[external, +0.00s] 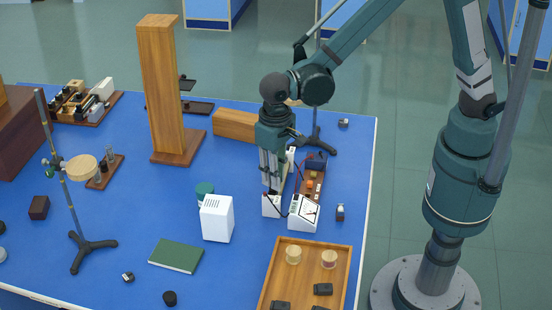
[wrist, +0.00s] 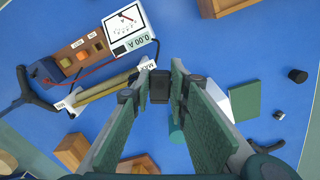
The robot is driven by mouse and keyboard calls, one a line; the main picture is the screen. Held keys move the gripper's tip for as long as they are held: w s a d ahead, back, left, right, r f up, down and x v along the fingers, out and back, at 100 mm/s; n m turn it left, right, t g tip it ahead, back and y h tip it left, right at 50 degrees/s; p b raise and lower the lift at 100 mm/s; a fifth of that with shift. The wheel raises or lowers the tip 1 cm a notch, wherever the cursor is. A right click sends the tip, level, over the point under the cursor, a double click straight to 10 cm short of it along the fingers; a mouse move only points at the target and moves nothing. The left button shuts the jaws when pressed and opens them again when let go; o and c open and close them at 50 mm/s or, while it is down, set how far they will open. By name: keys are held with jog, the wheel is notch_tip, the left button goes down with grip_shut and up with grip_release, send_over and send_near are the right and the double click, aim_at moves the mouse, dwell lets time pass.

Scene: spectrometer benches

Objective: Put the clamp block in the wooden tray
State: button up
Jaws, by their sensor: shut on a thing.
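The clamp block (wrist: 160,87) is a small dark block between my fingertips in the wrist view. My gripper (wrist: 158,84) is shut on it. In the external view my gripper (external: 271,188) points down over the blue bench, beside the meter; the block cannot be made out there. The wooden tray (external: 308,270) lies at the bottom, below and right of my gripper. It holds two round pale pieces and several dark blocks. Its edge shows at the top right of the wrist view (wrist: 228,6).
The meter board (external: 303,212) stands close to my gripper on its right. A white box (external: 216,220), a teal cylinder (external: 204,190) and a green book (external: 176,255) lie left. A wooden tower (external: 165,90) rises behind. The bench right of the tray is narrow.

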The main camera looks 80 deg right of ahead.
jog(key=s+a+n+p, duration=0.2)
jog(key=s+a+n, duration=0.15)
jog(key=a, duration=1.35)
jog(key=n+p, duration=0.1)
jog(key=n, duration=0.1)
send_over(289, 287)
jog(key=shift+r+m, duration=0.25)
jog(key=shift+r, duration=0.15)
jog(key=shift+f, duration=3.15)
jog(key=shift+f, duration=0.1)
jog(key=shift+f, duration=1.75)
jog(key=shift+f, duration=0.15)
jog(key=o, duration=0.9)
jog(key=shift+o, duration=0.2)
